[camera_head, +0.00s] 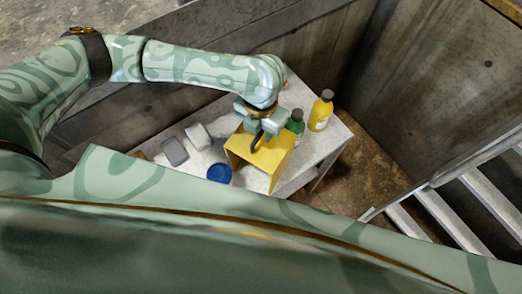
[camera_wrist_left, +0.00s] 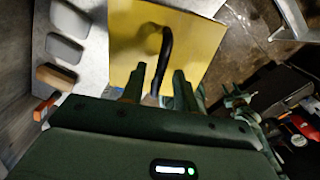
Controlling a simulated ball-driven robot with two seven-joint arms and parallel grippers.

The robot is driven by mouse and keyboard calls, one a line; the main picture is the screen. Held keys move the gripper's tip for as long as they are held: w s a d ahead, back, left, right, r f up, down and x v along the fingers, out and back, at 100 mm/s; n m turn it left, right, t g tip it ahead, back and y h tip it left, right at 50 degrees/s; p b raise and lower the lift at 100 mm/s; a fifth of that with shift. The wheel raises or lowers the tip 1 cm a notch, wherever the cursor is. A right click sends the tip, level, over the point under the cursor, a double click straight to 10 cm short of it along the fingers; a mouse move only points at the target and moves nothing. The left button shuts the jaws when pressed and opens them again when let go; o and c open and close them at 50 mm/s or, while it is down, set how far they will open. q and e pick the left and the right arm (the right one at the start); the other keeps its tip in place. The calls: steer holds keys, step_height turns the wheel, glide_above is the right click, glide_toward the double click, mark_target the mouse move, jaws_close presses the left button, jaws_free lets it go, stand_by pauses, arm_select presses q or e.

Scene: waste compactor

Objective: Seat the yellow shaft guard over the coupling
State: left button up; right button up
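The yellow shaft guard (camera_head: 273,160) is a bent sheet cover with a black handle on top, at the front edge of the grey table. It also shows in the left wrist view (camera_wrist_left: 200,45). My left gripper (camera_head: 259,138) is right above it. In the left wrist view my left gripper (camera_wrist_left: 159,82) has its fingers apart, with the black handle (camera_wrist_left: 166,45) between them and gaps showing. I see no coupling; the guard may hide it. Dark green parts (camera_wrist_left: 238,100) at the right of the wrist view may be my right gripper; its fingers are unclear.
The table (camera_head: 325,140) also holds a yellow bottle (camera_head: 320,112), a green bottle (camera_head: 296,122) close behind the guard, a blue round container (camera_head: 219,173) and two grey blocks (camera_head: 174,152) at the left. Dark walls (camera_head: 425,75) stand behind. Metal rails (camera_head: 445,215) are at the right.

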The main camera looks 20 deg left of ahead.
arm_select(q)
step_height(320, 180, down, 2)
steer(key=shift+w+f, duration=0.1)
jaws_close()
stand_by(1.4)
